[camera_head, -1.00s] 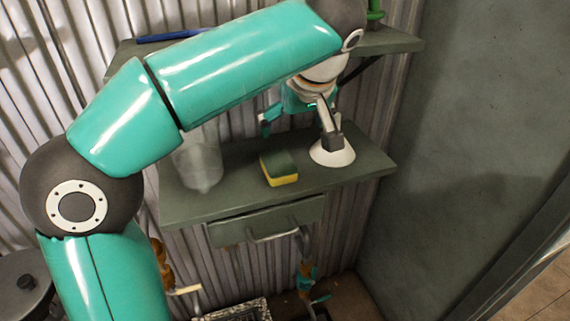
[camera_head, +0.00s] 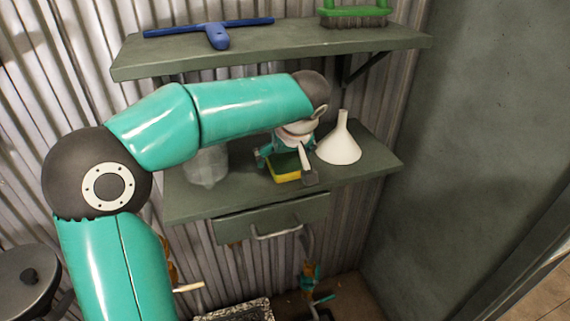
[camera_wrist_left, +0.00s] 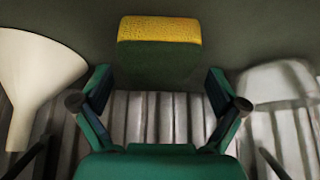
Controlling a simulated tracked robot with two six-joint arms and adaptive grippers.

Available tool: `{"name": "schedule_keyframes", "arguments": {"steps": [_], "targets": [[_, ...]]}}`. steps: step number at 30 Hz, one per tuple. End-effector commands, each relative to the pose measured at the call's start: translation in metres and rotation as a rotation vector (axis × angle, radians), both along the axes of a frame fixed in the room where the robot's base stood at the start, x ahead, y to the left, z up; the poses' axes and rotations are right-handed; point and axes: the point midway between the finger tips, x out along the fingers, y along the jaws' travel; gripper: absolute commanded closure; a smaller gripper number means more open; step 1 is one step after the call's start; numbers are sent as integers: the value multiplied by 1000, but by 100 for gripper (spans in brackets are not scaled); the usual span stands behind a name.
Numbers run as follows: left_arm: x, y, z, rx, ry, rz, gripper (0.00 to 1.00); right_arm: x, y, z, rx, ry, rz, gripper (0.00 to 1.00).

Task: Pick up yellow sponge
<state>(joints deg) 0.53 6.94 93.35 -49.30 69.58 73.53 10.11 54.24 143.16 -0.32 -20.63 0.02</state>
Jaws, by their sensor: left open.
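The yellow sponge (camera_head: 286,176) with a green top lies on the lower shelf (camera_head: 220,200). It also shows at the top middle of the left wrist view (camera_wrist_left: 160,48), yellow edge upward in the picture. My left gripper (camera_head: 286,166) is open over the sponge, one finger on each side of it. In the left wrist view the open fingers (camera_wrist_left: 158,84) have the sponge between them, with gaps on both sides. No firm contact is visible.
A white funnel (camera_head: 340,142) stands close to the right of the sponge. A clear container (camera_head: 206,168) stands to its left. An upper shelf (camera_head: 290,42) holds a blue squeegee (camera_head: 215,31) and a green brush (camera_head: 354,16). A drawer (camera_head: 270,217) hangs below the lower shelf.

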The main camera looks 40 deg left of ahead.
Motion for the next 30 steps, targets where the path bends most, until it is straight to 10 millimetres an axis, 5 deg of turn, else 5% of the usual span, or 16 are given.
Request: {"name": "schedule_keyframes", "arguments": {"steps": [30], "targets": [[4,5,-17,0,0,-1,3,0,0,-7,0,0,0,100]]}}
